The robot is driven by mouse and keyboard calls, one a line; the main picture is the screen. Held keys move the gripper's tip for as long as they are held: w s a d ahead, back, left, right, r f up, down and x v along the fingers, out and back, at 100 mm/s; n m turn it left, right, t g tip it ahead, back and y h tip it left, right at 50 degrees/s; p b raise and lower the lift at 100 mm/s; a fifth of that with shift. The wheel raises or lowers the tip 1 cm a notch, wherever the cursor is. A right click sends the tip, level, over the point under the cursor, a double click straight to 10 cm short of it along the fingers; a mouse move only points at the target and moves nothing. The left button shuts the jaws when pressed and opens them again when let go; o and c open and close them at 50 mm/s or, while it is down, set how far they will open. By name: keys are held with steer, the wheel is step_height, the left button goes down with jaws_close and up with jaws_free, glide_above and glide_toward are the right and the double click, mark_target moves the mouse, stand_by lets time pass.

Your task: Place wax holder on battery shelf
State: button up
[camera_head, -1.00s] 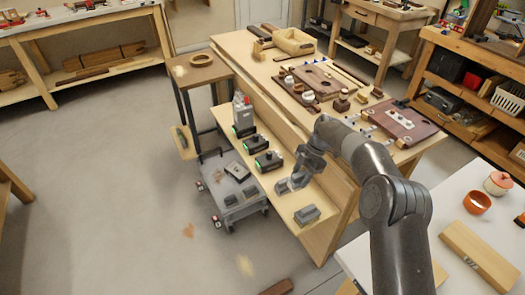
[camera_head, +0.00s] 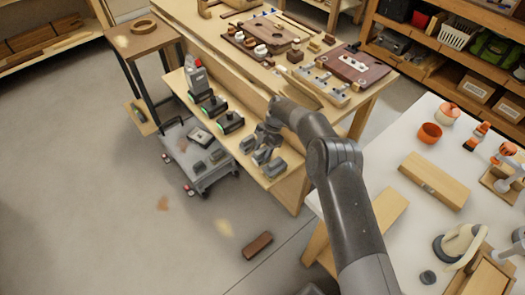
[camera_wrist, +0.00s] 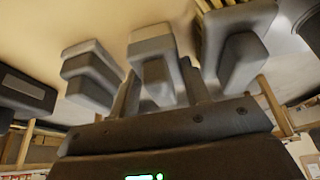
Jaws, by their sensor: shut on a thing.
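My gripper (camera_head: 262,148) is over the right part of the low wooden battery shelf (camera_head: 284,187), at the near side of the bench. In the wrist view its fingers (camera_wrist: 158,95) are shut on a grey block (camera_wrist: 152,62), apparently the wax holder. Similar grey blocks show on either side of it, one to the left (camera_wrist: 90,72) and one to the right (camera_wrist: 240,55). In the head view a grey block (camera_head: 273,168) rests on the shelf just right of the gripper. Whether the held block touches the shelf is unclear.
Black units with green lights (camera_head: 230,122) and a grey-red device (camera_head: 197,77) stand on the shelf to the left. A grey cart (camera_head: 195,168) stands close below. Boards and small parts cover the bench top above. A white table (camera_head: 395,160) is at right.

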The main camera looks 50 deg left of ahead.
steer(key=shift+f, duration=0.1)
steer(key=o, duration=0.8)
